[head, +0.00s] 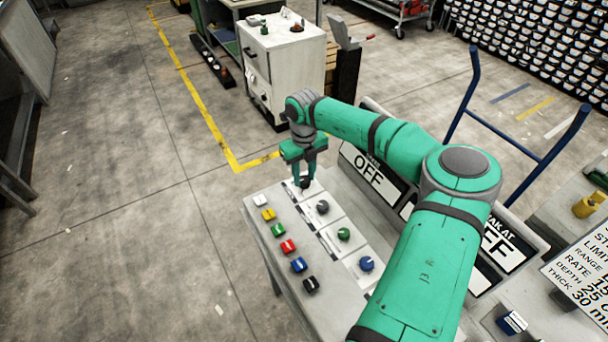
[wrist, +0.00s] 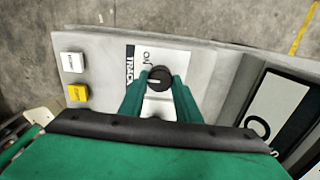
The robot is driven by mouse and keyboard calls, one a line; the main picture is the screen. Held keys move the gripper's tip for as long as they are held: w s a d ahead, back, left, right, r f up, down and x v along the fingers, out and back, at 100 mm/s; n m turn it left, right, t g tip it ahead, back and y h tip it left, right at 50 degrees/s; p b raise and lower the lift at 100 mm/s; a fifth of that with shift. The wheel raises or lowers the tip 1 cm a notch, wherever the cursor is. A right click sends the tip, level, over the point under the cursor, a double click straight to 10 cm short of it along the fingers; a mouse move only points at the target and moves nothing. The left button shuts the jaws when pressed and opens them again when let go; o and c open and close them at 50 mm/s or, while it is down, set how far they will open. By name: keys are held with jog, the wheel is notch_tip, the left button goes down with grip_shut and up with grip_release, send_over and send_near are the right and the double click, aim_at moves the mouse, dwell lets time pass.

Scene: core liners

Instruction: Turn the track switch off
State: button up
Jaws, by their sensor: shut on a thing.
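The track switch is a round black knob (wrist: 158,77) on a white label (wrist: 145,58) that reads TRACK in the wrist view. It carries a short light mark on its top. Where that mark points on the label I cannot tell for sure. My gripper (wrist: 160,88) is shut on the knob, with one green finger on each side of it. In the head view my gripper (head: 304,186) points down at the far end of the grey console (head: 262,212), and its fingers mostly hide the knob.
Dark grey (head: 322,206), green (head: 343,234) and blue (head: 367,264) knobs stand in a row nearer me. Several coloured push buttons, such as a yellow one (head: 268,214), line the left edge. A sign reading OFF (head: 370,178) stands behind, right of my gripper.

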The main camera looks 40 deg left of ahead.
aim_at(304, 179)
jog(key=n, duration=0.4)
jog(key=shift+n, duration=2.6)
jog(key=o, duration=1.1)
jog(key=shift+c, duration=0.2)
jog(key=shift+r, duration=0.15)
notch_tip(304, 179, up, 11)
jog(key=shift+f, duration=0.2)
